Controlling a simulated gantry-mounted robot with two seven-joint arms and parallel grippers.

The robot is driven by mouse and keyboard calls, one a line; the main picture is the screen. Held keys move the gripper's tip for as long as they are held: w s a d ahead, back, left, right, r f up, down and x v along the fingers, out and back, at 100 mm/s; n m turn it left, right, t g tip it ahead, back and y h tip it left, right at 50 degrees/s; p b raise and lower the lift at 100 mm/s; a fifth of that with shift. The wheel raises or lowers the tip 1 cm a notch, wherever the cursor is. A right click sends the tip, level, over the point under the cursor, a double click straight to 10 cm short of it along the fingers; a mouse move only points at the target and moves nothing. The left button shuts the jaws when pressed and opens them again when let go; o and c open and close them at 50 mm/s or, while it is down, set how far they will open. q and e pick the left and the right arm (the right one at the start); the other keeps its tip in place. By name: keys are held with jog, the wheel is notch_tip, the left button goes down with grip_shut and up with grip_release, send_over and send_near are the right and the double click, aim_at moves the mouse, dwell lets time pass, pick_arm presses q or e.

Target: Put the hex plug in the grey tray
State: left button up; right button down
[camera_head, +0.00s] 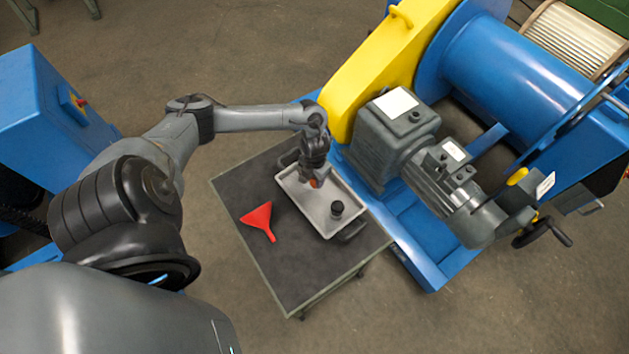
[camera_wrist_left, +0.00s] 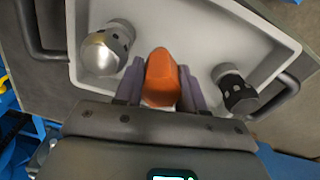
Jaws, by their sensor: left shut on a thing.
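The grey tray (camera_head: 308,208) lies on a small dark-topped table, and its pale inside fills much of the left wrist view (camera_wrist_left: 205,35). My left gripper (camera_head: 314,180) is over the far half of the tray, pointing down. Its fingers are shut on an orange piece (camera_wrist_left: 162,78), seen between them in the left wrist view. I cannot tell for sure whether this is the hex plug, as its lower end is hidden. Whether it touches the tray floor is unclear. My right gripper is not in view.
In the tray are a silver domed part (camera_wrist_left: 105,50) and a black ribbed part (camera_wrist_left: 236,90), either side of the gripper.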

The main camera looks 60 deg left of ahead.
pick_arm(q)
notch_tip(320, 180, down, 2)
jog(key=shift+f, duration=0.1)
jog(key=shift+f+b, duration=0.2)
jog(key=shift+b, duration=0.15)
jog(key=o, duration=0.8)
jog(key=shift+r, duration=0.1)
jog(key=shift+c, duration=0.2)
jog(key=shift+r, duration=0.15)
